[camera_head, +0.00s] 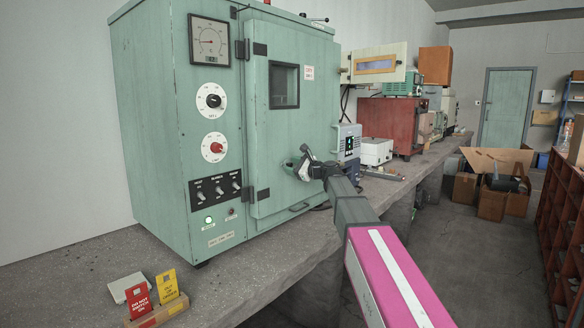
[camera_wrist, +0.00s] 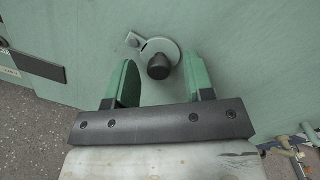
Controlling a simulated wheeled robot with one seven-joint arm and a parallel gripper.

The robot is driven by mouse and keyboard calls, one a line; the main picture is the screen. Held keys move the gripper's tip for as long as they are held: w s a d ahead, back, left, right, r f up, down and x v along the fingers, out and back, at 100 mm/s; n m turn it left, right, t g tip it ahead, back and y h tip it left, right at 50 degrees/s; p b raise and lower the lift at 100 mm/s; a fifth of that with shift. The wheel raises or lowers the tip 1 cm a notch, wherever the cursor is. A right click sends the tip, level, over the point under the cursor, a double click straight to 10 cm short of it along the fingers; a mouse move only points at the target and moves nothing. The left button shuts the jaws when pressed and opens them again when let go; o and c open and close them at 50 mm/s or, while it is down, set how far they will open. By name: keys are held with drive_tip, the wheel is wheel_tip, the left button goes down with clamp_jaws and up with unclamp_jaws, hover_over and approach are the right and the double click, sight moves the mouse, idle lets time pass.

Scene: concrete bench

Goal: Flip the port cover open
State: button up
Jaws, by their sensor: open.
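The port cover (camera_wrist: 162,46) is a small round grey plate on the pale green door face, in the wrist view. A dark knob (camera_wrist: 159,68) sticks out of its lower part, and a small tab with a pivot lies at its upper left. My gripper (camera_wrist: 158,84) is open, its two green-padded fingers pointing at the door with the knob between and just beyond their tips. I cannot tell if either finger touches it. In the head view my gripper (camera_head: 298,165) is at the front of the cabinet door (camera_head: 270,130); the cover is hidden there.
The green cabinet (camera_head: 155,130) with dials stands on the concrete bench (camera_head: 80,255). A grey box with a display (camera_head: 349,141) stands close at right. Red and yellow tags (camera_head: 140,296) are at the front left.

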drive_tip(key=shift+w+a, duration=0.15)
drive_tip(key=shift+a, duration=0.1)
clamp_jaws()
drive_tip(key=shift+r+n, duration=0.25)
drive_tip(key=shift+n, duration=0.7)
drive_tip(key=shift+r+n, duration=0.25)
drive_tip(key=shift+n, duration=0.7)
unclamp_jaws()
drive_tip(key=v, duration=1)
drive_tip(key=shift+s+d, duration=0.3)
